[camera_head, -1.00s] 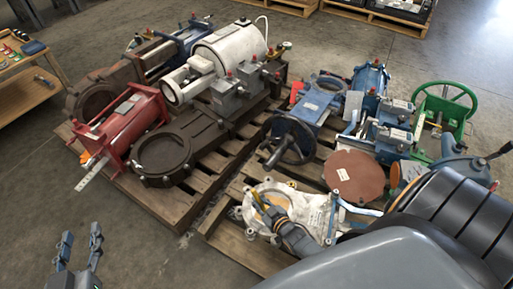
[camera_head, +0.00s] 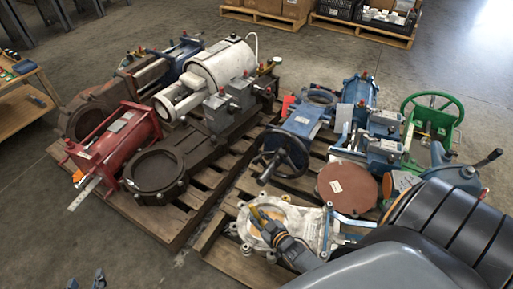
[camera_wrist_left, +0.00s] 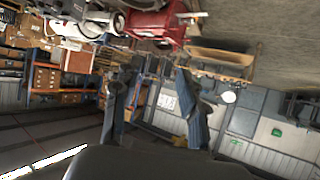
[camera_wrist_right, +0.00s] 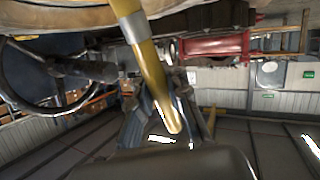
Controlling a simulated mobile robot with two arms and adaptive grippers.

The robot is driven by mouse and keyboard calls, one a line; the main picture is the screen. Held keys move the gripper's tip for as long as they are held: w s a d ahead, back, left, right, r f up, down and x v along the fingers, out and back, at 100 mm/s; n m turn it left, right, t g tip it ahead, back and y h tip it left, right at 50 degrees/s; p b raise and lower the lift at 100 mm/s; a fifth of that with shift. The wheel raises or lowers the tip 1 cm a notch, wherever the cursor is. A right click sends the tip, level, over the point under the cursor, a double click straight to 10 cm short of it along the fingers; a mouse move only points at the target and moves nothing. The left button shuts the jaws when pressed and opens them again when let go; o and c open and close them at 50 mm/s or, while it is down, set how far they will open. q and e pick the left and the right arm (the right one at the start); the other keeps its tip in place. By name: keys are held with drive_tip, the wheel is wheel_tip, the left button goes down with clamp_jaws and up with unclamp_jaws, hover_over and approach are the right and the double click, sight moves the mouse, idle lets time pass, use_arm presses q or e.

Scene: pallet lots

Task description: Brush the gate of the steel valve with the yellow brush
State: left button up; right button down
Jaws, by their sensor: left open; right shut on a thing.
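The steel valve (camera_head: 305,222) lies flat on the near end of the right pallet, with a pale cast body and a round gate (camera_head: 272,222) at its left. My right gripper (camera_head: 276,236) is over the gate, shut on the yellow brush (camera_head: 257,214). The yellow handle also crosses the right wrist view (camera_wrist_right: 150,70), between the fingers. The brush tip seems to be at the gate, but I cannot tell whether it touches. My left gripper (camera_head: 86,280) is open and empty at the bottom left edge, away from the pallets; its fingers also show in the left wrist view (camera_wrist_left: 155,100).
A rust-coloured disc (camera_head: 346,187) and a black handwheel (camera_head: 285,157) sit close behind the steel valve. The left pallet (camera_head: 150,222) carries a red valve (camera_head: 113,145) and a brown valve (camera_head: 153,177). Bare floor (camera_head: 60,240) is free at the lower left.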

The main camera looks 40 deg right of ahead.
sight(255, 209)
drive_tip(key=shift+r, duration=0.3)
wheel_tip(255, 209, up, 2)
drive_tip(key=shift+w+p, duration=0.15)
drive_tip(key=shift+p, duration=0.95)
wheel_tip(255, 209, up, 2)
drive_tip(key=shift+a+r+p, duration=0.1)
drive_tip(key=shift+r+p, duration=0.05)
drive_tip(key=shift+p, duration=1)
drive_tip(key=shift+r, duration=0.15)
use_arm(q)
drive_tip(key=s+a+f+g+y, duration=0.1)
drive_tip(key=s+a+f+g, duration=0.1)
drive_tip(key=s+g, duration=0.2)
drive_tip(key=s+a+f+g+y, duration=0.1)
drive_tip(key=s+a+f+g, duration=0.1)
drive_tip(key=s, duration=0.7)
drive_tip(key=shift+a+f+g, duration=0.25)
drive_tip(key=shift+f+g, duration=0.3)
drive_tip(key=shift+g, duration=0.55)
drive_tip(key=shift+s, duration=0.1)
